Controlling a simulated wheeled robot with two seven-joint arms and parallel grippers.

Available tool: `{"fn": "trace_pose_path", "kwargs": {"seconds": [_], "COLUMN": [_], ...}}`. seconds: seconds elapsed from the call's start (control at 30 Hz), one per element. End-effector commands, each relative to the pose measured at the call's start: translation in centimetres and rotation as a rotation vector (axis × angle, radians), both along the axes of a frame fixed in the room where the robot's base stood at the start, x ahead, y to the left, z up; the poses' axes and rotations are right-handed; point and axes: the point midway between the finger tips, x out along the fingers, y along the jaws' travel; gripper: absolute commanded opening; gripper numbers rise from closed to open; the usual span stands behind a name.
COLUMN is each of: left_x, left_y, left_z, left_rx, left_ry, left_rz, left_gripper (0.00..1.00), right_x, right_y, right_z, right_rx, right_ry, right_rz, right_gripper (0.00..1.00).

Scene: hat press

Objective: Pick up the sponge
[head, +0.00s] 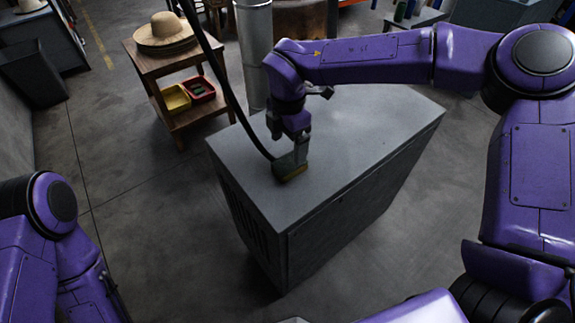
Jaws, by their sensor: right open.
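A black hose (232,95) hangs down to the cabinet top beside the sponge. A grey pipe (254,50) stands behind the cabinet. A wooden stand (148,68) with straw hats (165,32), a yellow bin (176,98) and a red bin (200,88) is at the back left.

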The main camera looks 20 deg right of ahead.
Motion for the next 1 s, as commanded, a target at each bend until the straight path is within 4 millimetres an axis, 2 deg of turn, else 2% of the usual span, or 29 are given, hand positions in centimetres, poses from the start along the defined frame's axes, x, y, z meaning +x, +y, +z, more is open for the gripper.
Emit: {"fn": "trace_pose_path", "kwargs": {"seconds": [0.27, 0.43, 0.53, 0.73, 0.9, 1.0], "left_x": [0.0, 0.0, 0.0, 0.0, 0.0, 0.0], "left_y": [0.0, 0.0, 0.0, 0.0, 0.0, 0.0], "left_z": [1.1, 1.8, 1.8, 1.7, 1.7, 1.7], "left_rx": [0.0, 0.0, 0.0, 0.0, 0.0, 0.0], "left_ry": [0.0, 0.0, 0.0, 0.0, 0.0, 0.0], "left_rz": [0.0, 0.0, 0.0, 0.0, 0.0, 0.0], "left_gripper": [0.43, 0.43, 0.43, 0.43, 0.43, 0.43], "right_x": [0.1, 0.3, 0.3, 0.3, 0.3, 0.3], "right_y": [-0.2, -0.3, -0.3, -0.3, -0.3, -0.3], "right_z": [-3.7, -6.8, -7.6, -7.7, -7.7, -7.7], "right_rx": [-0.002, -0.001, -0.001, -0.001, -0.001, -0.001], "right_ry": [0.003, 0.002, 0.0, -0.001, -0.001, -0.001], "right_rz": [0.002, 0.003, 0.003, 0.003, 0.002, 0.002], "right_gripper": [0.88, 0.88, 0.88, 0.88, 0.34, 0.34]}}
